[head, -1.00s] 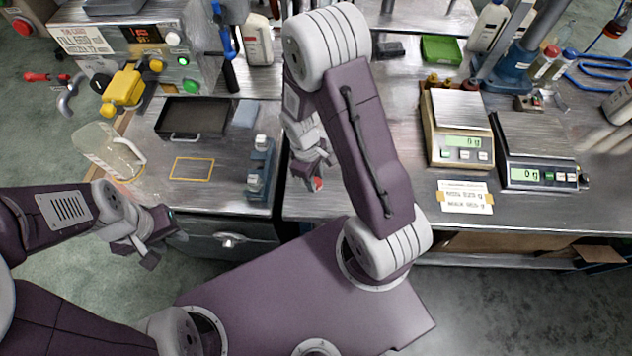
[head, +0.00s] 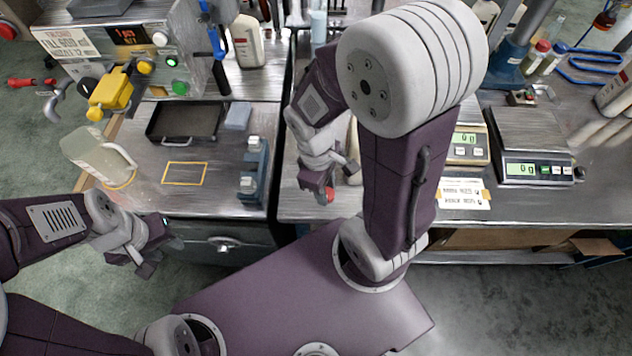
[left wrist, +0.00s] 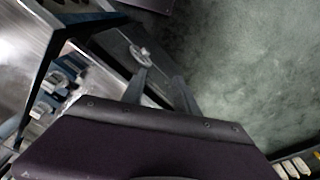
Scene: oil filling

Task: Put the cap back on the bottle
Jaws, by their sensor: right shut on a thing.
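The bottle, a translucent jug with a handle (head: 98,160), stands on the left bench at a yellow ring marking. I see no cap on it, but its mouth is too small to make out clearly. My right gripper (head: 325,185) is above the front of the bench, right of the blue holder, shut on a small red cap (head: 327,196). Its fingers partly hide the cap. My left gripper (head: 160,250) is low in front of the left bench, its fingers apart and empty, away from the bottle. The left wrist view shows its fingers over the bench front and floor.
A blue holder with white-topped items (head: 252,172) stands on the left bench between the bottle and my right gripper. A black tray (head: 185,122) and an empty yellow rectangle (head: 185,174) lie between too. Scales (head: 533,138) stand at the right.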

